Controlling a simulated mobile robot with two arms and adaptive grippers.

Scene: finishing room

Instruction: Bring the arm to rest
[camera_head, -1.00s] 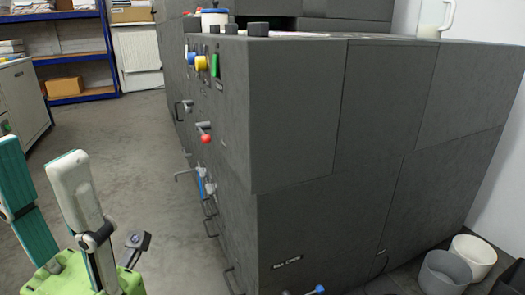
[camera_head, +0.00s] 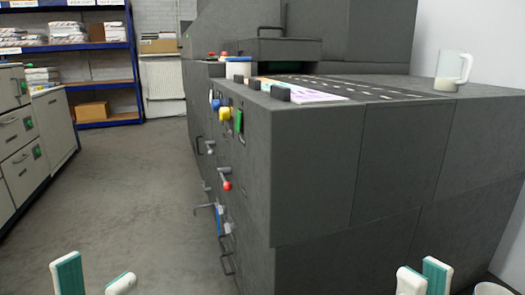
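My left gripper (camera_head: 95,278) shows at the bottom left of the head view. Its two white and green fingers stand apart with floor visible between them, and nothing is held. My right gripper (camera_head: 424,277) shows at the bottom right, in front of the dark machine. Only its fingertips are in view, one partly overlapping the other, so its opening cannot be judged. Both arms are below the picture's edge.
A large dark grey machine (camera_head: 315,160) fills the middle and right, with handles and knobs on its left side. A clear jug (camera_head: 453,68) stands on top. Grey cabinets (camera_head: 50,125) and a blue shelf (camera_head: 110,122) stand left. The floor (camera_head: 130,190) between is clear.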

